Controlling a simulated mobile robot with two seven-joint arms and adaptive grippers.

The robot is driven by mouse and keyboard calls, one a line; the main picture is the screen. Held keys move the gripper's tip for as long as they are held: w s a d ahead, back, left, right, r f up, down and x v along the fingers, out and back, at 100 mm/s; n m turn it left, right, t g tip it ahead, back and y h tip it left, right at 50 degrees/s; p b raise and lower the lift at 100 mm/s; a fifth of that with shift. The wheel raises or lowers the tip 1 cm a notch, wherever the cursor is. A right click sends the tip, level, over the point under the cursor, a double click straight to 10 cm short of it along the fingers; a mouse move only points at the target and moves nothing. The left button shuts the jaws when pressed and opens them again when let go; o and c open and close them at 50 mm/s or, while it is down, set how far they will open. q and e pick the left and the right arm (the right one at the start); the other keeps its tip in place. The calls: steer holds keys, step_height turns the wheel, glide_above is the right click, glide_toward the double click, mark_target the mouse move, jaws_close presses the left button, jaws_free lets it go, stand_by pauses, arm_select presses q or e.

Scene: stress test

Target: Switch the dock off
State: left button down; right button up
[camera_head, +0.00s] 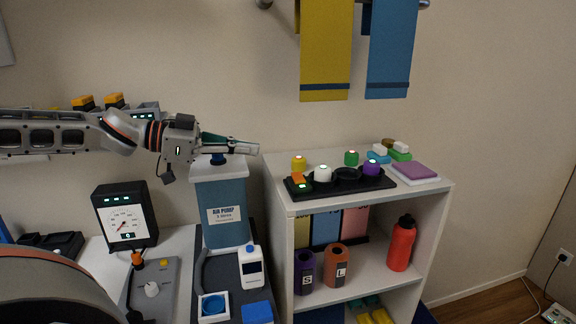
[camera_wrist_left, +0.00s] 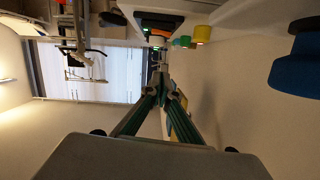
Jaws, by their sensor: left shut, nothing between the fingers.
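The black dock (camera_head: 345,185) lies on top of the white shelf unit. An orange rocker switch (camera_head: 297,178) with a green light sits at its left end. Yellow, white, green and purple round pieces, several with lit tops, stand in or around the dock, and one round cup looks empty. My left gripper (camera_head: 256,149) reaches in from the left, above the blue air pump container. It is shut and empty, left of and above the dock, not touching it. Its closed fingertips (camera_wrist_left: 161,84) show in the left wrist view. My right gripper is not in view.
The air pump container (camera_head: 222,205) stands below my left gripper. Blue and green blocks (camera_head: 378,156) and a purple pad (camera_head: 415,170) lie on the shelf top behind and right of the dock. A gauge box (camera_head: 124,215) stands at the left. Towels (camera_head: 325,60) hang above.

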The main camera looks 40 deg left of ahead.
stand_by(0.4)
arm_select(q)
glide_above(288, 179)
steer(key=shift+s+d+f+b, duration=0.1)
steer(key=shift+s+f+b, duration=0.1)
steer(key=shift+f, duration=0.45)
steer(key=shift+s+d+f+b, duration=0.1)
steer(key=shift+f+b, duration=0.05)
steer(key=shift+f, duration=0.5)
steer(key=shift+w+f, duration=0.15)
steer(key=shift+f, duration=0.15)
steer(key=shift+w+a+f, duration=0.1)
steer(key=shift+a+f, duration=0.05)
steer(key=shift+f, duration=1.35)
